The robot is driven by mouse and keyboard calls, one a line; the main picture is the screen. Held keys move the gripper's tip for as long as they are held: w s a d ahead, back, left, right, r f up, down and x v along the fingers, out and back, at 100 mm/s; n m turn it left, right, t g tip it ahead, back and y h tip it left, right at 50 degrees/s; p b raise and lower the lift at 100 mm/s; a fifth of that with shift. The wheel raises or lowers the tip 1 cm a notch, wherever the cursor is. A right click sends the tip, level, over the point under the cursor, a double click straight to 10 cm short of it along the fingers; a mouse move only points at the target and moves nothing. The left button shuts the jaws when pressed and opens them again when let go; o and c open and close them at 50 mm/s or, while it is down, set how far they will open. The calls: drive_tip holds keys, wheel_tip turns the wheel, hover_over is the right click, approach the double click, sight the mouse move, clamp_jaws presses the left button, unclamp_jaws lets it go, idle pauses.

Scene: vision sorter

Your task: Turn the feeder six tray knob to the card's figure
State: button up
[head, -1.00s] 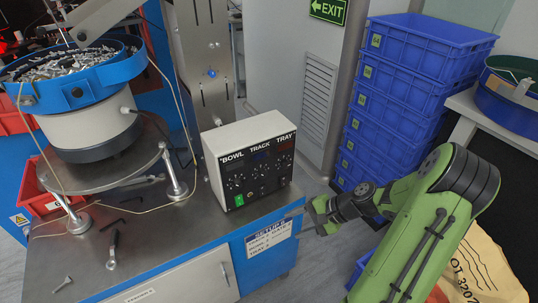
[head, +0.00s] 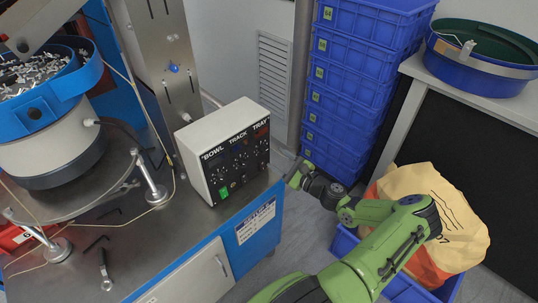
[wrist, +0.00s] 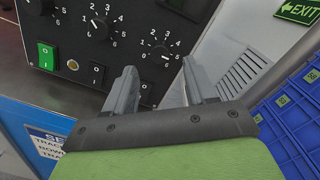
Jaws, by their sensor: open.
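The black-faced control box (head: 228,150) stands on the metal bench, with BOWL, TRACK and TRAY lettered along its top edge. In the wrist view the rightmost knob (wrist: 160,52), on the TRAY side, has a dial numbered up to 6; its pointer is too small to read surely. The setup card (head: 256,221) is on the bench's front; its figures are not legible, and only part of it shows in the wrist view (wrist: 48,143). My gripper (wrist: 158,72) is open and empty, its fingers either side of and below the knob in the picture, apparently short of it.
Another knob (wrist: 100,28) and a green switch (wrist: 47,57) are close by on the panel. Blue crates (head: 345,100) are stacked behind, right of the box. A sack (head: 430,215) sits in a crate at right. A bowl feeder (head: 45,120) stands at left.

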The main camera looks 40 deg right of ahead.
sight(265, 151)
drive_tip(key=w, duration=0.4)
drive_tip(key=shift+w+a, duration=0.2)
drive_tip(key=shift+w, duration=0.2)
clamp_jaws()
